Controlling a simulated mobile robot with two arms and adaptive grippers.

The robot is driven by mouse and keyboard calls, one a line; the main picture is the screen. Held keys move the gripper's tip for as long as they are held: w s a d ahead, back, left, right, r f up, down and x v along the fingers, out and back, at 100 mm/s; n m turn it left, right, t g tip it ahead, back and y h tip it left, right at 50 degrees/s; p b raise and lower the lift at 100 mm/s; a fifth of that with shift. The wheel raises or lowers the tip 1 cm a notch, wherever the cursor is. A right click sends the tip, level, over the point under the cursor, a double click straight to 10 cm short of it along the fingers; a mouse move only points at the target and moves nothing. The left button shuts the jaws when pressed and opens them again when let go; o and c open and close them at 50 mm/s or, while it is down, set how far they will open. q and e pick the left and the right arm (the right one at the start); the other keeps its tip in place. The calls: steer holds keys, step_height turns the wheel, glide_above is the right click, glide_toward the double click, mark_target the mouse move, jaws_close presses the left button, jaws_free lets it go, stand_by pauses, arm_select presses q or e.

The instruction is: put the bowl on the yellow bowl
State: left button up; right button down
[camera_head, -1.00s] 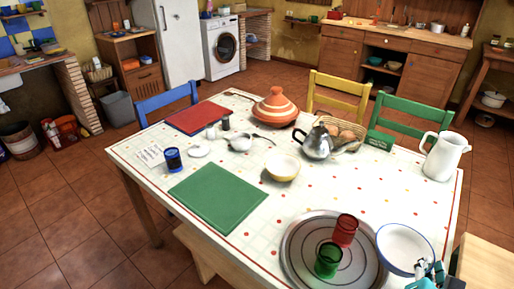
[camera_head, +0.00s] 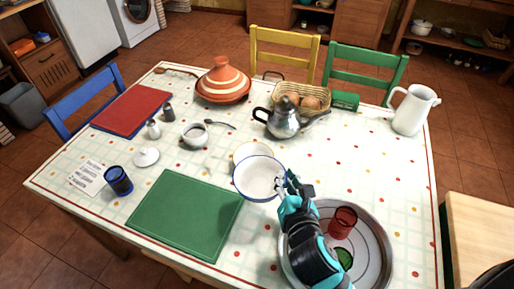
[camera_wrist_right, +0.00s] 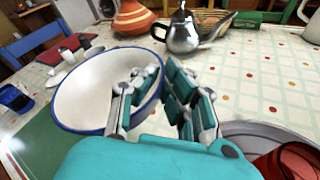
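The white bowl with a blue rim (camera_head: 258,178) is at the middle of the table, in front of and overlapping the yellow bowl (camera_head: 252,149) in the head view. Only the far part of the yellow bowl shows; the white bowl hides the rest. My right gripper (camera_head: 284,184) is at the white bowl's right side. In the right wrist view, its fingers (camera_wrist_right: 162,75) close on the rim of the white bowl (camera_wrist_right: 95,85), one on each side. Whether the two bowls touch is hard to tell. My left gripper is not in view.
A metal teapot (camera_head: 284,120) and a bread basket (camera_head: 302,98) stand behind the bowls. A green mat (camera_head: 186,216) lies front left. A round tray (camera_head: 376,252) with red (camera_head: 343,222) and green cups is under my right arm.

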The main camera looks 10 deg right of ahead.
steer(key=a+f+x, duration=0.1)
steer(key=x, duration=1.2)
steer(key=shift+w+f, duration=0.2)
steer(key=shift+w, duration=0.1)
steer(key=shift+f, duration=0.1)
steer(key=shift+f, duration=0.4)
steer(key=c, duration=1.5)
jaws_free()
